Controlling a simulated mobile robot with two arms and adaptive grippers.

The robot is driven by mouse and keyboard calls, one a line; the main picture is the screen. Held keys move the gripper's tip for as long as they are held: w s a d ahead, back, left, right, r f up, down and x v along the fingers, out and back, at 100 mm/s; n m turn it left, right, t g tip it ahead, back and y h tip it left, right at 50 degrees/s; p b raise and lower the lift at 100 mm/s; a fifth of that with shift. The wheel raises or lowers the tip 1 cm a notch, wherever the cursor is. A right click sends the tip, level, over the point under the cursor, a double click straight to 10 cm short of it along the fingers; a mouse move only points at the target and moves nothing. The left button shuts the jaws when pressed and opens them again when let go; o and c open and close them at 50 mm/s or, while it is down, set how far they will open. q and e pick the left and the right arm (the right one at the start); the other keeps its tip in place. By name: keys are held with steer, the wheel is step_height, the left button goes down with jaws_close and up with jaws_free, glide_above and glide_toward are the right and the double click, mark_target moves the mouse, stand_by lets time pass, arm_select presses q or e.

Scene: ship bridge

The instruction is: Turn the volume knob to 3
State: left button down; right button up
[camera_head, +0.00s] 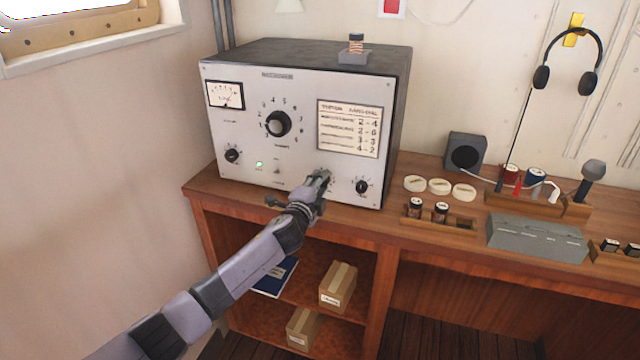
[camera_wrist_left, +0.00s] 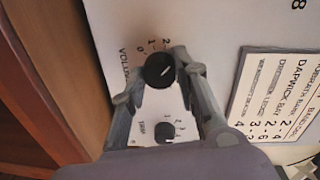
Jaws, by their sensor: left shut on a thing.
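The grey radio panel (camera_head: 235,150) stands on the wooden desk at the left. My left gripper (camera_head: 321,180) is at the lower middle of its face and hides the volume knob there in the head view. In the left wrist view the black volume knob (camera_wrist_left: 159,70) sits between my fingertips, and the left gripper (camera_wrist_left: 152,78) is shut on it. The scale beside it shows 0, 1 and 2; higher numbers are hidden by a finger. The knob's white mark seems to point up and right, past the 2. My right gripper is not in view.
A smaller knob marked TRIM (camera_wrist_left: 165,132) lies close to my fingers. The panel also has a large dial (camera_head: 278,123), a knob at lower left (camera_head: 232,155) and a printed card (camera_head: 349,128). A speaker (camera_head: 466,152) and small items stand to the right on the desk.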

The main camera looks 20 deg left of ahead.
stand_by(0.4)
arm_select(q)
steer(key=c, duration=1.2)
jaws_free()
steer(key=s, duration=0.8)
steer(key=s+r, duration=0.1)
steer(key=s, duration=0.3)
steer(key=shift+a, duration=0.15)
steer(key=shift+f, duration=0.15)
